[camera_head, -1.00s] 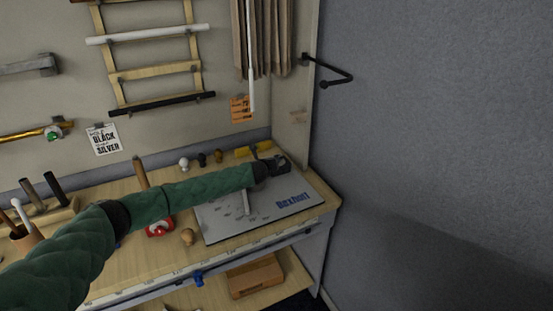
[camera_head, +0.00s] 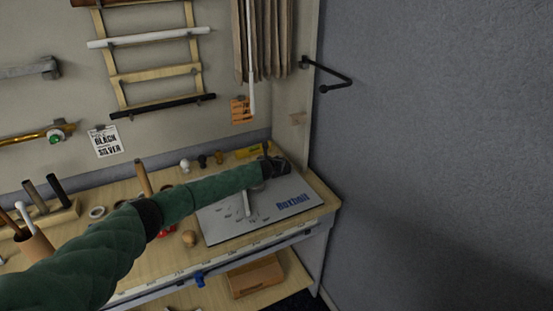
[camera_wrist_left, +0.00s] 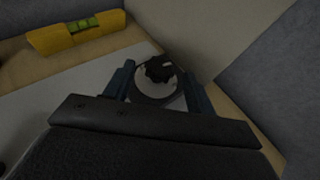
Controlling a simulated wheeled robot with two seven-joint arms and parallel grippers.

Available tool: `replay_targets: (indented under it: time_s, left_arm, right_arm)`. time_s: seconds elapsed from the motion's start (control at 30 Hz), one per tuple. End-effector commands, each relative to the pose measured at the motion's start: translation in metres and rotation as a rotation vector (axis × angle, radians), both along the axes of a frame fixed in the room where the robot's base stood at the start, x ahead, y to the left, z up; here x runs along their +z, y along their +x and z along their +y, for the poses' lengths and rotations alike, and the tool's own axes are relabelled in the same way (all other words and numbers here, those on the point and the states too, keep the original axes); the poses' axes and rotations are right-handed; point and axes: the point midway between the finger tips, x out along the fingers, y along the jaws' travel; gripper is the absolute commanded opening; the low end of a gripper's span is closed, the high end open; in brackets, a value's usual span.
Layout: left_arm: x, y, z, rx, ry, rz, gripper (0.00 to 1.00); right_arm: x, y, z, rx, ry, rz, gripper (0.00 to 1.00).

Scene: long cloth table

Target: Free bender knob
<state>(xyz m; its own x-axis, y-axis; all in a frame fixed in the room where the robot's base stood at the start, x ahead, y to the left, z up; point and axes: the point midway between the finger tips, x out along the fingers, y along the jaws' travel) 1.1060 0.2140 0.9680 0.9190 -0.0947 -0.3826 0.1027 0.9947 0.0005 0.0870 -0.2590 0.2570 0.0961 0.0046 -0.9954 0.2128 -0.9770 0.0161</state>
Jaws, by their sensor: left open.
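A black lobed knob (camera_wrist_left: 159,68) on a pale round part sits between the two blue fingers of my left gripper (camera_wrist_left: 158,88) in the left wrist view. The fingers stand apart on either side of it; I cannot tell if they touch it. In the head view my left gripper (camera_head: 275,165) is over the back right of the white board (camera_head: 290,205) on the bench. The knob is not clear there, behind the gripper. My right gripper is not in view.
A yellow spirit level (camera_wrist_left: 75,33) lies near the back wall. Small knobs (camera_head: 202,161) stand along the bench's back, and a round wooden knob (camera_head: 189,238) is near the board's left edge. A black wall bracket (camera_head: 335,76) sticks out above right. A grey wall closes the right side.

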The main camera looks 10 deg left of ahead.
Motion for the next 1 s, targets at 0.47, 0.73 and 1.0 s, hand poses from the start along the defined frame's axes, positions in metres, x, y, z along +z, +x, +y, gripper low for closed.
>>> replay_targets:
  time_s: [0.47,0.73,1.0]
  left_arm:
    - [-0.007,0.014,-0.002,-0.001,0.000,0.000,0.56]
    - [-0.007,0.014,-0.002,-0.001,0.000,0.000,0.30]
    - [-0.007,0.014,-0.002,0.004,0.000,0.001,0.11]
  right_arm:
    - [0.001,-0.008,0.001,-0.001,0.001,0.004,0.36]
    - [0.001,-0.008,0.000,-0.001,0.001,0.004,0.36]
    - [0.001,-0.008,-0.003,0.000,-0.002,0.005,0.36]
